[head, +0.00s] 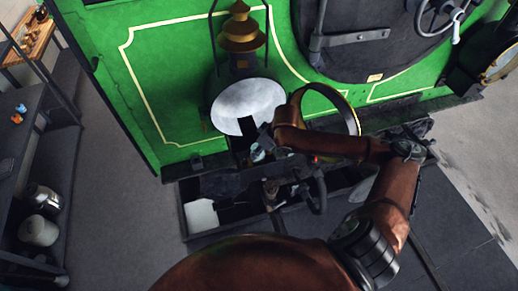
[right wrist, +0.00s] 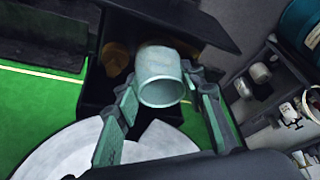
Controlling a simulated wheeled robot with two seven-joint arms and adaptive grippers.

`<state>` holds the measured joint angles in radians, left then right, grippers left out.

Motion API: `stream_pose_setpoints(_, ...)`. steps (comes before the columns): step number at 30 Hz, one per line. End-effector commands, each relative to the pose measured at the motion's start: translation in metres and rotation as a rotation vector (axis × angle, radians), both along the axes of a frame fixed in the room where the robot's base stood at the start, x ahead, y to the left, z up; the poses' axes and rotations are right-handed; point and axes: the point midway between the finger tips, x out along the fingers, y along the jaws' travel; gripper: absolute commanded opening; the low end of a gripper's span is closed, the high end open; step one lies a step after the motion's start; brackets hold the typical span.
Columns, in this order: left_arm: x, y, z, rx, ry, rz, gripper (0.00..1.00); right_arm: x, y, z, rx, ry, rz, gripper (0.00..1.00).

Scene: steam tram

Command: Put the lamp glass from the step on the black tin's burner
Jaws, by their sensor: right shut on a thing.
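The lamp glass (right wrist: 162,78), a pale, bluish, translucent cylinder, is between the two fingers of my right gripper (right wrist: 165,105), which is shut on it. Its open end faces the wrist camera. In the head view the lamp glass (head: 257,152) shows small beside the gripper, below the white disc. A black, open-sided box (right wrist: 96,98), which looks like the black tin, lies behind the glass. Brass-coloured parts (right wrist: 116,55) show inside it; the burner is probably among them, partly hidden by the glass. I cannot tell whether glass and burner touch. My left gripper is out of view.
A white disc (head: 248,105) and brass-topped lamp (head: 240,30) stand against the green tram front (head: 165,90). A step with a white block (head: 201,216) lies below. A dark shelf (head: 50,170) stands left.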

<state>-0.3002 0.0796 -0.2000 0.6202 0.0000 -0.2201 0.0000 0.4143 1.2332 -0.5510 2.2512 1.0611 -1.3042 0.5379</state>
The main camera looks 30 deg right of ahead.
Motion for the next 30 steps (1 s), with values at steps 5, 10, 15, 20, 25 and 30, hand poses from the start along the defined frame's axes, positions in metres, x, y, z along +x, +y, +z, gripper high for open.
stream_pose_setpoints(5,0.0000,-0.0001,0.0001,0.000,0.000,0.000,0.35,0.0000,0.0000,0.0001,0.000,0.000,0.000,0.12)
stream_pose_setpoints(10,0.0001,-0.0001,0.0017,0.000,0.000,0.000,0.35,-0.0002,0.0000,-0.0017,0.001,0.001,-0.001,0.12)
stream_pose_setpoints(15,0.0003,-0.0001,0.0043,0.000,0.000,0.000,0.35,-0.0002,-0.0004,-0.0054,0.000,0.001,-0.001,0.12)
stream_pose_setpoints(20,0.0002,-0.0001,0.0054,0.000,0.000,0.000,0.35,0.0001,-0.0003,-0.0078,0.000,0.000,0.000,0.12)
stream_pose_setpoints(25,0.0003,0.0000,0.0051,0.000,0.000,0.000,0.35,0.0001,-0.0002,-0.0080,0.000,0.000,0.000,0.12)
stream_pose_setpoints(30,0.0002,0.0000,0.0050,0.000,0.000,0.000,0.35,0.0000,-0.0001,-0.0079,0.000,0.000,0.000,0.48)
